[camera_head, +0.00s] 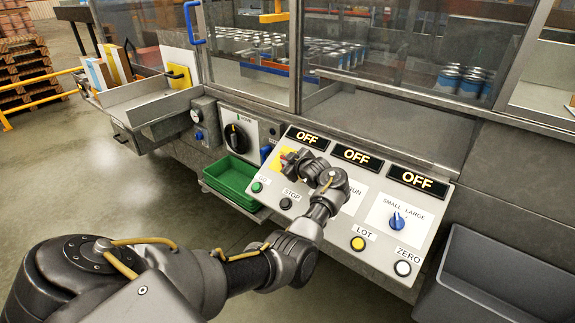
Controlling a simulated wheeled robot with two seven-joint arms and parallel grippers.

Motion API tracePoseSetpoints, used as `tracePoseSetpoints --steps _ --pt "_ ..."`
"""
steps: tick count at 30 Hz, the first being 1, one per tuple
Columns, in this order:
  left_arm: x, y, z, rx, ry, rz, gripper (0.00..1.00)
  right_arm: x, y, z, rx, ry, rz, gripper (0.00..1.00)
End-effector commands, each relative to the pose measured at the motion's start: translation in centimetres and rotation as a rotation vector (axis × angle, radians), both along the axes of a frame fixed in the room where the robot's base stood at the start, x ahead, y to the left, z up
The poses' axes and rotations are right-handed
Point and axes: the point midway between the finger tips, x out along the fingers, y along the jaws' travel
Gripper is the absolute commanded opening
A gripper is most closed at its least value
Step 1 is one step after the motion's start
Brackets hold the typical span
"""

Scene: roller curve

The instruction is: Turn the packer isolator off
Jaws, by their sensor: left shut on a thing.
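My left gripper (290,164) is at the upper left of the sloped control panel (330,228), over a yellow plate (277,153). A bit of red (284,158) shows at its fingertips, seemingly a red knob on that plate. The gripper is shut on it, and the gripper hides most of the knob and its labels, so its setting cannot be read. A black rotary switch (237,138) on a white plate with a green mark sits on the housing to the left. I cannot read which switch is labelled packer isolator. My right gripper is not in view.
Three displays (357,157) along the panel's top read OFF. Below are a STOP button (286,203), a blue SMALL/LARGE selector (397,220), a yellow LOT button (358,243) and a white ZERO button (402,268). A green tray (232,181) lies left, a grey bin (500,285) right.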

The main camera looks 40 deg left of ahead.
Motion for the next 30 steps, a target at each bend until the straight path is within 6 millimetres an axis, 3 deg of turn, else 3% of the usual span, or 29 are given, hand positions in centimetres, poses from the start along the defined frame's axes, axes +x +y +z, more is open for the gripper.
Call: tracePoseSetpoints --steps 9,28,29,30 --pt "0.1 0.0 -0.1 -0.077 -0.003 0.132 0.00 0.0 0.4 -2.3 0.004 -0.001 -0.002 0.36" --pt "0.0 0.1 0.1 -0.098 -0.004 0.174 0.00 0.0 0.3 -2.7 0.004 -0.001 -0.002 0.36" --pt "0.0 0.1 0.1 -0.097 -0.005 0.175 0.18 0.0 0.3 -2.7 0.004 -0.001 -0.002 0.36" --pt "0.1 0.1 0.1 -0.097 -0.004 0.174 0.23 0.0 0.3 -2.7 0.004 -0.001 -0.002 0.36"
